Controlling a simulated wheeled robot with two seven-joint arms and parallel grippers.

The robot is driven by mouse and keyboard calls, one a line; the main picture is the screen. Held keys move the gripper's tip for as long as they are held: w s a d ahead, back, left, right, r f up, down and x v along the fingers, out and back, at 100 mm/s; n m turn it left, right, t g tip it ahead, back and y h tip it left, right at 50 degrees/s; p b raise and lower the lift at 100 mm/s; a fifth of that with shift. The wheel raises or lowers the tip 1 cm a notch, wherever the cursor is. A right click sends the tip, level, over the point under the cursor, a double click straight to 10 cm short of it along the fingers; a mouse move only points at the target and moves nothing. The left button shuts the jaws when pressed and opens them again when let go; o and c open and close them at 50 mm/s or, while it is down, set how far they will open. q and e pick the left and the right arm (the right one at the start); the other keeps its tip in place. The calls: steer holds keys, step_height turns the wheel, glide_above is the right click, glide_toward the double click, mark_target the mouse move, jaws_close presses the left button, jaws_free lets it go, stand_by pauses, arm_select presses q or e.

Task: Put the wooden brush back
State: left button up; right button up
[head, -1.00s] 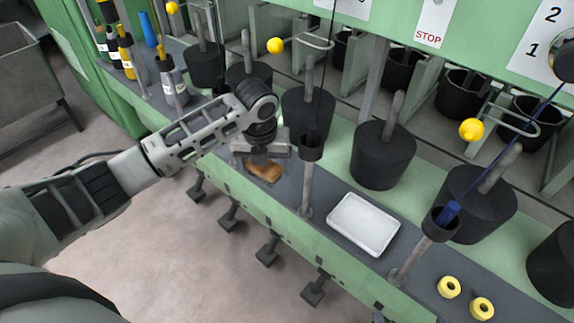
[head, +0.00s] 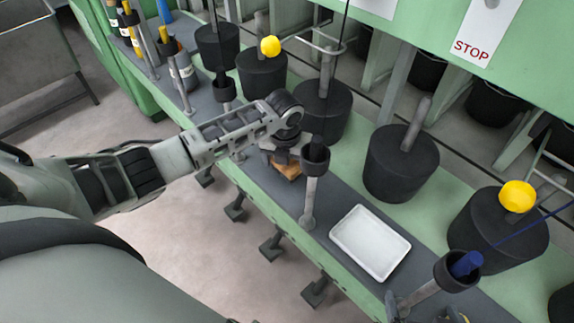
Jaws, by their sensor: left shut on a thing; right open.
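The wooden brush (head: 288,171) is a small brown block, partly hidden under my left gripper (head: 283,158). The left gripper is shut on it from above, over the dark grey shelf strip behind a post. I cannot tell whether the brush touches the strip. The white rectangular tray (head: 370,243) lies empty on the strip to the right, past the post. My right gripper (head: 422,311) just shows at the bottom edge, near the foot of the right post. Its fingers look apart, and most of it is cut off.
A post with a black cup (head: 315,157) stands between brush and tray. Another cup (head: 458,268) holds a blue bobbin on the right. Large black cans (head: 402,163) line the back. Bottles (head: 183,72) stand at the far left. Pegs stick out along the front.

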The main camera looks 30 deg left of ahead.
arm_select(q)
steer(key=shift+f, duration=0.7)
arm_select(e)
steer(key=shift+w, duration=0.1)
steer(key=shift+w+r, duration=0.2)
steer(key=shift+r, duration=0.15)
arm_select(q)
steer(key=shift+f, duration=0.2)
steer(key=o, duration=0.9)
steer(key=shift+c, duration=0.2)
steer(key=r, duration=0.7)
steer(key=shift+s+d+p, duration=0.1)
steer(key=shift+s+p, duration=0.2)
steer(key=shift+p, duration=0.1)
arm_select(e)
steer(key=shift+s+d+f, duration=0.15)
steer(key=shift+s, duration=0.05)
arm_select(q)
steer(key=shift+s+r, duration=0.1)
steer(key=shift+r, duration=0.3)
arm_select(e)
steer(key=shift+w, duration=0.1)
